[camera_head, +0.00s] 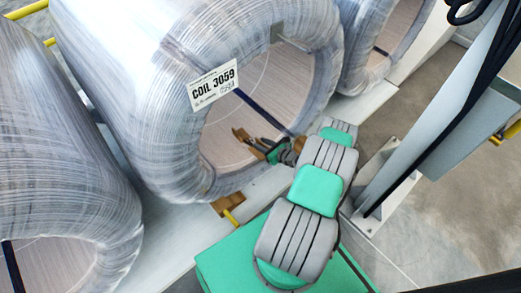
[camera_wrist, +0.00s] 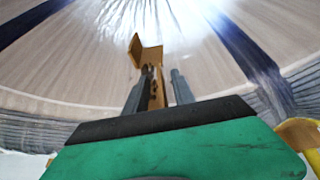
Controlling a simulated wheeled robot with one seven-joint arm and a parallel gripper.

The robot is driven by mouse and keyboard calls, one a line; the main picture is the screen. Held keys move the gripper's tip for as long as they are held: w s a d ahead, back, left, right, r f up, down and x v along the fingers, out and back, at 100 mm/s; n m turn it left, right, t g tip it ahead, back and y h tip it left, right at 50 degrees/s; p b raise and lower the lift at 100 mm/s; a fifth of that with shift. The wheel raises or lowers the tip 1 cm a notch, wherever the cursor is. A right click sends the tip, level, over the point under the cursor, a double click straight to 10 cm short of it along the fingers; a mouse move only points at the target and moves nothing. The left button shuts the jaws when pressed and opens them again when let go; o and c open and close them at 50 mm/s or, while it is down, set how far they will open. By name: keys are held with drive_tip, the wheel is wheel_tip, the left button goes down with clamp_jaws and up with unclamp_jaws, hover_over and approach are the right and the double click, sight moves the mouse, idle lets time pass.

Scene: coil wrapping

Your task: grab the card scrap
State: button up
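The card scrap is a bent brown piece (camera_wrist: 146,55) in the middle of the wrist view. Its wider folded end stands beyond my fingertips, and its narrow part runs down between the fingers. My gripper (camera_wrist: 162,75) has two grey fingers standing apart. The scrap is close to the left finger, and a narrow gap shows beside the right one. In the head view the scrap (camera_head: 241,135) shows at the tips of my gripper (camera_head: 260,147), inside the lower mouth of the middle coil (camera_head: 160,75). Contact with the scrap cannot be made out.
The middle coil is wrapped in clear film and bears a "COIL 3059" label (camera_head: 213,87). A dark strap (camera_head: 262,112) crosses its opening. Other coils stand left (camera_head: 50,160) and upper right (camera_head: 375,40). A grey post (camera_head: 430,120) stands right of my arm. A brown block (camera_head: 228,203) sits below the coil.

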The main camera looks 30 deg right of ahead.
drive_tip(key=shift+c, duration=0.5)
clamp_jaws()
